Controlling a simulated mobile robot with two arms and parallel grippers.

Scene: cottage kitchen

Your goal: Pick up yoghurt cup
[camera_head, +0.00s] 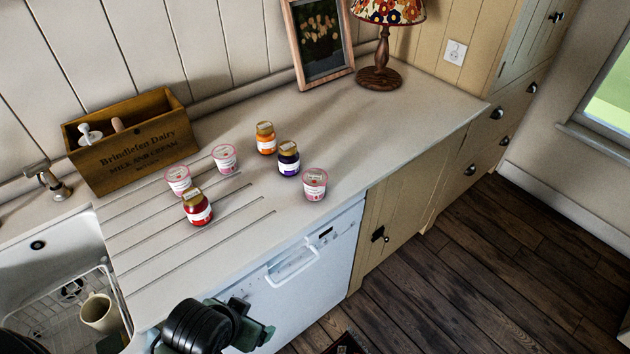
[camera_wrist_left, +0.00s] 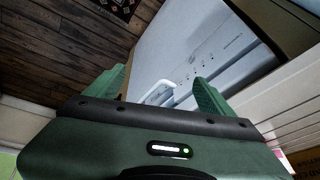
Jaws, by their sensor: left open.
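Three white-and-pink yoghurt cups stand upright on the worktop. One yoghurt cup (camera_head: 315,186) is near the front edge, right of the jars. A second yoghurt cup (camera_head: 224,159) is farther back, and a third yoghurt cup (camera_head: 178,181) is at the left, behind the red jar. My left gripper (camera_head: 258,328) is low in the head view, in front of the worktop edge and well apart from the cups. In the left wrist view its green fingers (camera_wrist_left: 160,88) are spread with nothing between them, facing the white dishwasher. My right gripper is not in view.
A red jar (camera_head: 198,208), an orange jar (camera_head: 265,138) and a purple jar (camera_head: 288,159) stand among the cups. A wooden crate (camera_head: 135,145), picture frame (camera_head: 320,40) and lamp (camera_head: 380,70) line the back. The sink (camera_head: 55,290) is left. The worktop's right part is clear.

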